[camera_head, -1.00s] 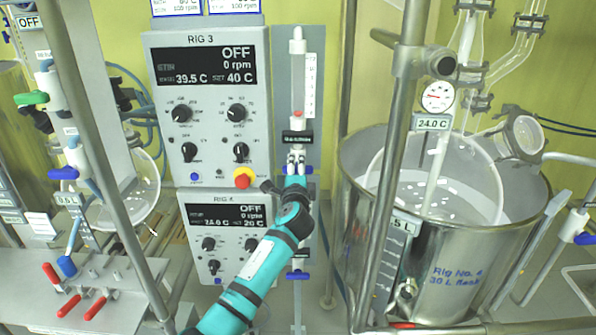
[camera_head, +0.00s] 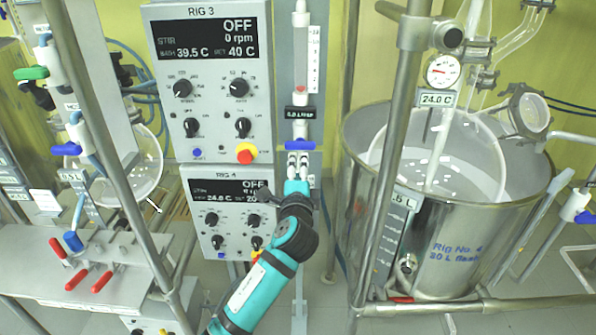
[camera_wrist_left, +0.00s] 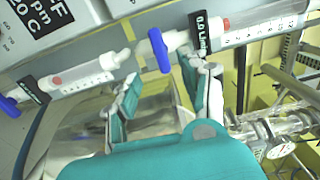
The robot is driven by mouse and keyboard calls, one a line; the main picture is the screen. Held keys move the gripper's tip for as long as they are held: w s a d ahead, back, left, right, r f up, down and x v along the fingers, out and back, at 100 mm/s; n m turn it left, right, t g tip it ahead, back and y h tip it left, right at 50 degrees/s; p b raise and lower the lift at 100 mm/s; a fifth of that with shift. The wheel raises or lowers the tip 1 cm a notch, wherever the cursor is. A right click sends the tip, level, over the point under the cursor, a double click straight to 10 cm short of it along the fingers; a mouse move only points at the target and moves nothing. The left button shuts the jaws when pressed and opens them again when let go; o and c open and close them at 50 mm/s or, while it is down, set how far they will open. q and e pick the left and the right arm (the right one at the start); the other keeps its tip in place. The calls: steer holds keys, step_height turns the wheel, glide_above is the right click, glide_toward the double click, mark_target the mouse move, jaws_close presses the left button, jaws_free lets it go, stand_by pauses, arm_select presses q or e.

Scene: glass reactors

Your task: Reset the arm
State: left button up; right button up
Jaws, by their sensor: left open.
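My left gripper (camera_head: 298,160) is open and empty, on its teal arm coming up from the bottom of the head view. Its fingertips are just below a blue valve handle (camera_head: 300,146) on a vertical glass tube (camera_head: 300,50) with a black label. In the left wrist view my gripper's two fingers (camera_wrist_left: 165,88) are spread, with the blue valve handle (camera_wrist_left: 160,50) beyond and between them. I cannot tell from these views whether a fingertip touches the valve. My right gripper is not in view.
The Rig 3 control box (camera_head: 210,75) and Rig 4 control box (camera_head: 230,215) stand just left of my gripper. A large steel vessel (camera_head: 460,250) stands to the right, behind a metal post (camera_head: 395,150). A bench with red-handled clamps (camera_head: 90,275) is at the lower left.

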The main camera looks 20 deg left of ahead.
arm_select(q)
steer(key=shift+s, duration=0.15)
steer(key=shift+f, duration=0.1)
steer(key=s+f+n+g+h, duration=0.1)
steer(key=s+f+g+h, duration=0.2)
steer(key=f, duration=1.4)
steer(key=s+f+n+g, duration=0.1)
steer(key=s+f+g, duration=0.35)
steer(key=f, duration=1.35)
steer(key=s+f+n+g+h, duration=0.1)
steer(key=s+f+n+g, duration=0.25)
steer(key=s+f, duration=1.4)
steer(key=s+a+f+n+g, duration=0.1)
steer(key=s+f, duration=0.3)
steer(key=s, duration=0.7)
steer(key=s+a+f+n+g, duration=0.1)
steer(key=s+f, duration=0.4)
steer(key=s, duration=0.6)
steer(key=s+a+f+n+g+h, duration=0.1)
steer(key=s+f+n+g, duration=0.2)
steer(key=s, duration=0.8)
steer(key=shift+s+a+f+n, duration=0.3)
steer(key=shift+a+f+n, duration=0.05)
steer(key=shift+f+n, duration=0.65)
